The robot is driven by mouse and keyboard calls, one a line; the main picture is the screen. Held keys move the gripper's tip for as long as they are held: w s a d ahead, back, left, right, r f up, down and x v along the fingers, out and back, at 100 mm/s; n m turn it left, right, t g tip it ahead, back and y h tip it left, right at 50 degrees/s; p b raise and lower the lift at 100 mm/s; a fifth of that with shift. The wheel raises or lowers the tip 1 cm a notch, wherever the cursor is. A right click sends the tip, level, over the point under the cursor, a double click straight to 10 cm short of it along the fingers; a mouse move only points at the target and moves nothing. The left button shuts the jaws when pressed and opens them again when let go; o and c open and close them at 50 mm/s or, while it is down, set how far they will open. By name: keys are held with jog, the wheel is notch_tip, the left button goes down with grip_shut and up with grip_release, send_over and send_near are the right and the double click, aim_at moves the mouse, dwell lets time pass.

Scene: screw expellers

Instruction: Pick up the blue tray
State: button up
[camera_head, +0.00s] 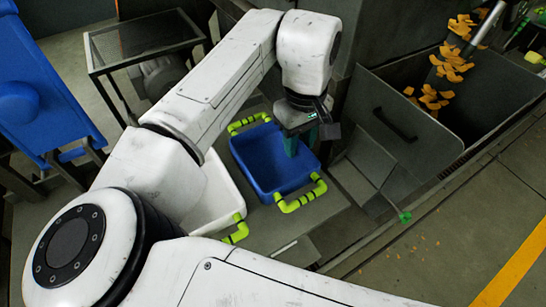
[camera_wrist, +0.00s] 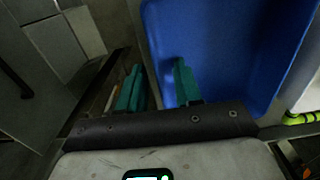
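The blue tray (camera_head: 262,165) with yellow-green handles sits in the middle of the head view, next to a white tray. My gripper (camera_head: 297,143) is over its right side, with a teal finger reaching down inside it. In the wrist view the blue tray (camera_wrist: 225,50) fills the upper right. My gripper (camera_wrist: 158,88) shows two teal fingers apart there, one over the tray's inside and one outside its wall, with the wall's edge between them. The gripper looks open. Whether either finger touches the wall cannot be told.
The white tray (camera_head: 216,200) stands close on the left. A grey metal chute (camera_head: 390,130) with a handle is close on the right, and orange chips lie beyond it. A wire-topped stand (camera_head: 145,42) and a blue machine part (camera_head: 38,90) are further left.

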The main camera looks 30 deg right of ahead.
jog(key=shift+c, duration=0.3)
grip_shut()
jog(key=shift+r, duration=0.15)
jog(key=shift+r, duration=0.6)
jog(key=s+d+r, duration=0.6)
jog(key=s+r, duration=0.5)
jog(key=s, duration=0.1)
jog(key=shift+s+d+r, duration=0.15)
jog(key=shift+d+r, duration=0.15)
jog(key=shift+d, duration=0.05)
